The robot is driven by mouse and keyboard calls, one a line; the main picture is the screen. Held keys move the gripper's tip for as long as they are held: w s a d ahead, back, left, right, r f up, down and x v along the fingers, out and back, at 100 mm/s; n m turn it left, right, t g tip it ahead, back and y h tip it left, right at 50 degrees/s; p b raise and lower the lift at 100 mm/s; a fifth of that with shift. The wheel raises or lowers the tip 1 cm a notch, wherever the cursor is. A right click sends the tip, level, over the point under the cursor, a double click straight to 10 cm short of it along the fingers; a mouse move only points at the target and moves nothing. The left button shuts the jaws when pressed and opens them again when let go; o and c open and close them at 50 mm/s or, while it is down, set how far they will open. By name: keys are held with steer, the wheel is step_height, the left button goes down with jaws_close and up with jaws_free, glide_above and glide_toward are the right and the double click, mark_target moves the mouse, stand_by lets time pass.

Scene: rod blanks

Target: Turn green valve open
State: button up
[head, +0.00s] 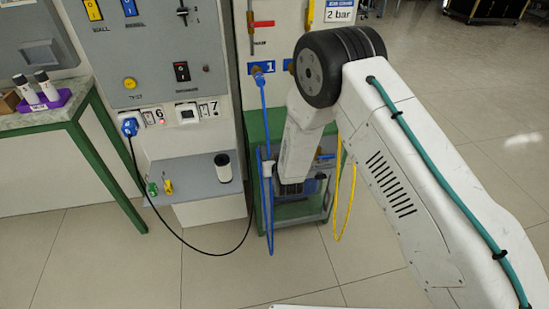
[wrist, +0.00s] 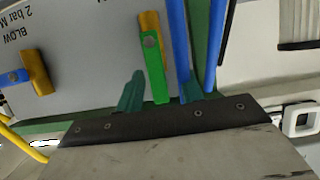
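The green valve handle (wrist: 155,72) shows in the wrist view, set over a short brass pipe (wrist: 150,24) on a grey panel. My gripper (wrist: 163,82) is open, with one teal finger to the left of the handle and one to the right. The handle's lower end lies between the fingers in the picture; I cannot tell whether either finger touches it. In the head view my arm's wrist covers this spot, and neither the green valve nor the fingertips can be made out.
A blue valve on brass (wrist: 36,68) sits left of the green one, beside "BLOW 2 bar" lettering. Blue hoses (wrist: 178,45) run close on the right. In the head view a blue hose (head: 265,120) and a yellow hose (head: 338,195) hang beside my arm.

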steer(key=v, duration=0.7)
steer(key=shift+s+r, duration=0.15)
steer(key=shift+s, duration=0.2)
steer(key=shift+d, duration=0.1)
